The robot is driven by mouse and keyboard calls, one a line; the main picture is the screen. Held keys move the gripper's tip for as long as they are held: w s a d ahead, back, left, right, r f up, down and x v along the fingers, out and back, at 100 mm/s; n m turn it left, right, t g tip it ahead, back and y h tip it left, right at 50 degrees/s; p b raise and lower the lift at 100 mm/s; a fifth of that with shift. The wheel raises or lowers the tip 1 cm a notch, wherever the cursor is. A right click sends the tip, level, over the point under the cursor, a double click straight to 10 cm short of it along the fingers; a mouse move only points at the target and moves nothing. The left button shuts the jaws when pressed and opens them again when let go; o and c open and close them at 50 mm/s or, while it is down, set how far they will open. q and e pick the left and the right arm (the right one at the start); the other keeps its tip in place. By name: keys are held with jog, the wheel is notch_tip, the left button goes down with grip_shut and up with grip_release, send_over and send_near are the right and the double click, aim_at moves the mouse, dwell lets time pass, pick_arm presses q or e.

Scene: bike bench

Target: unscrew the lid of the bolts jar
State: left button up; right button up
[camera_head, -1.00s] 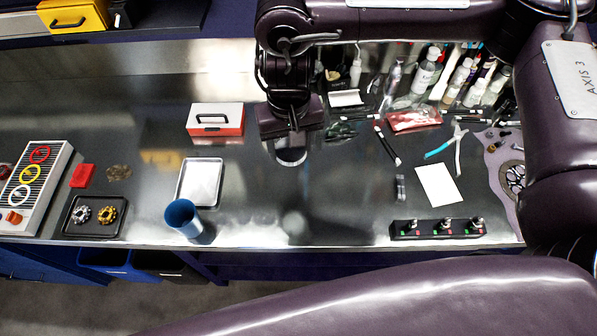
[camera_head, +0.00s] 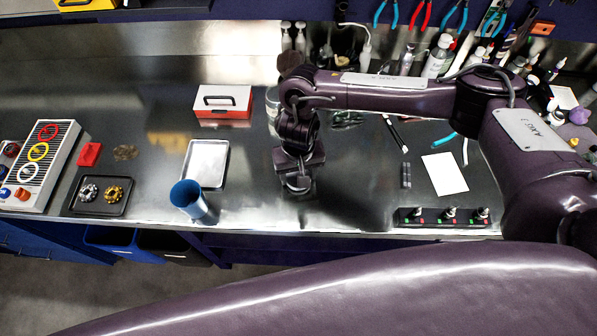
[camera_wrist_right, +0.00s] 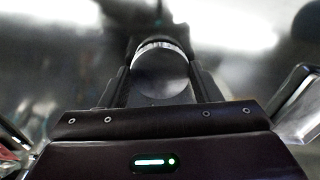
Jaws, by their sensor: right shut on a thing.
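My right gripper (camera_head: 298,186) points down over the middle of the bench, near its front edge. In the right wrist view, the gripper (camera_wrist_right: 162,62) is shut on a dark round piece with a bright silver rim, which looks like the jar lid (camera_wrist_right: 160,78). Whether a jar is attached beneath it is hidden. In the head view, a pale, glassy cylinder (camera_head: 272,104) stands partly behind my right arm, beside the red and white box; I cannot tell whether it is the bolts jar. My left gripper is not in view.
A blue cup (camera_head: 189,199), a silver tray (camera_head: 206,163) and a red and white box (camera_head: 222,103) stand left of the gripper. A black switch strip (camera_head: 444,217) and white paper (camera_head: 445,174) lie to the right. Bottles (camera_head: 437,58) stand at the back right.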

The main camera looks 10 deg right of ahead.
jog(key=shift+f, duration=0.2)
jog(key=shift+f, duration=0.15)
jog(key=o, duration=1.1)
jog(key=shift+r, duration=0.4)
notch_tip(320, 180, up, 12)
jog(key=shift+f, duration=0.25)
